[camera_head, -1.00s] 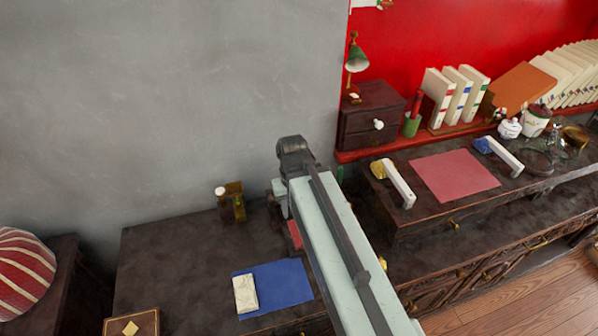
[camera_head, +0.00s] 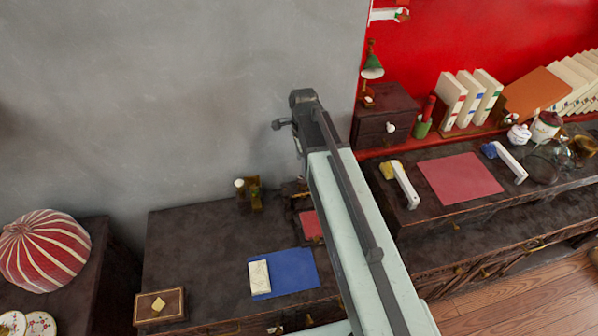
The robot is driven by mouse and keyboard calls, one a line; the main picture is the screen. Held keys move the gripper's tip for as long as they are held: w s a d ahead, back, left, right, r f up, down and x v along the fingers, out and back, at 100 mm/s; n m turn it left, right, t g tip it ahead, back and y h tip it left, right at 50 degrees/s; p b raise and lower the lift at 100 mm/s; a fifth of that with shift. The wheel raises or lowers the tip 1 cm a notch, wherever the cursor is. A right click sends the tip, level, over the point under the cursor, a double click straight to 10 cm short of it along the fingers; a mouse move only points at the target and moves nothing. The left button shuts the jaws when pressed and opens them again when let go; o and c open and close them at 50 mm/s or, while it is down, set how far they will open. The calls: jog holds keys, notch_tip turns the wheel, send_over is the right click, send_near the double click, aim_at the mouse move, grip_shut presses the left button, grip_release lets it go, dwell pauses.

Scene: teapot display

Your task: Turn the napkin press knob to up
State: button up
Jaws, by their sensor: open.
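A dark framed piece with a red panel (camera_head: 311,226), which may be the napkin press, stands on the dark cabinet, partly hidden behind my arm. No knob on it can be made out. To its left, near the wall, is a small brown and brass piece (camera_head: 255,194) with a pale round top (camera_head: 240,184); I cannot tell whether this belongs to the press. My arm crosses the view from the bottom right, its dark end joint above and behind the cabinet top. My gripper's jaws cannot be made out; they appear hidden behind the arm.
A blue mat (camera_head: 295,281) with a cream block (camera_head: 259,277) lies at the cabinet front. A wooden box (camera_head: 159,306) and a striped dome (camera_head: 45,250) are left. A red mat (camera_head: 459,177) and white-handled pieces are right.

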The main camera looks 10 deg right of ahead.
aim_at(303, 179)
notch_tip(303, 179, down, 8)
jog(key=b, duration=0.8)
jog(key=shift+f, duration=0.1)
jog(key=c, duration=1.2)
jog(key=shift+a, duration=0.55)
grip_shut()
jog(key=shift+d, duration=0.6)
jog(key=o, duration=1.2)
grip_release()
jog(key=shift+d, duration=0.1)
